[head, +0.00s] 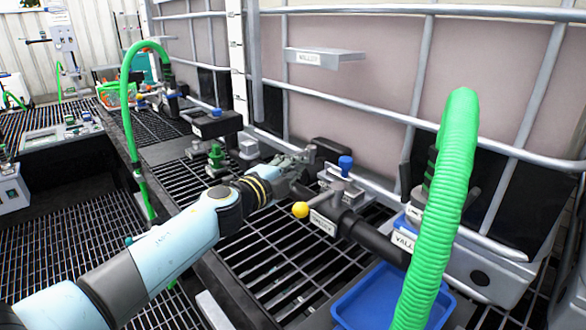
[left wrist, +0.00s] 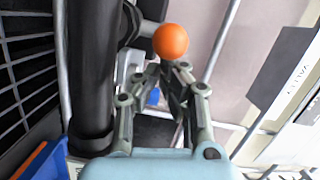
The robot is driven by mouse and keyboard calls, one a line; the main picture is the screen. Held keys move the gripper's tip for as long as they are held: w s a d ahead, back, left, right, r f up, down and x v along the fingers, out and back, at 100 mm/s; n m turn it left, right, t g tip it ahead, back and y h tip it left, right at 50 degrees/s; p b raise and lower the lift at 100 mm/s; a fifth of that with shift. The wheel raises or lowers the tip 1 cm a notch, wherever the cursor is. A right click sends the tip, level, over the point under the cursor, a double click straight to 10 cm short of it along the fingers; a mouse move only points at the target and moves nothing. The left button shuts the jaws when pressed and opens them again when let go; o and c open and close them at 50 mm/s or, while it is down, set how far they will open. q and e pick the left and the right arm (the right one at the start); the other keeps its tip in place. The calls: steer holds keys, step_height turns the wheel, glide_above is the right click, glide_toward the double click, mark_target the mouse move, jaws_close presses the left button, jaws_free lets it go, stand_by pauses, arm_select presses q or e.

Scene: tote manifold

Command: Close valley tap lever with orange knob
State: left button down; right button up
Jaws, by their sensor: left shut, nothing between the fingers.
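My left gripper (head: 308,158) is farther back than the knob in the head view, near the tap's grey fittings. In the left wrist view, the orange knob (left wrist: 170,41) appears just beyond the tips of my left gripper (left wrist: 168,72). The fingers are shut and empty. I cannot tell whether they touch the knob or lever. My right gripper is not in view.
A green corrugated hose (head: 448,190) rises at the right, beside a blue tray (head: 372,298). A blue knob (head: 345,163) stands on the tap's fittings. A metal cage (head: 400,118) with large tanks closes off the back. Black grating (head: 275,262) covers the near floor.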

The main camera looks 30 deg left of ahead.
arm_select(q)
steer(key=shift+a, duration=0.1)
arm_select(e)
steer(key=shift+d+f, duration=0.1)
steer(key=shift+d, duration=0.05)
arm_select(q)
steer(key=shift+a+m+h, duration=0.25)
steer(key=shift+m+h, duration=0.05)
steer(key=shift+h, duration=0.3)
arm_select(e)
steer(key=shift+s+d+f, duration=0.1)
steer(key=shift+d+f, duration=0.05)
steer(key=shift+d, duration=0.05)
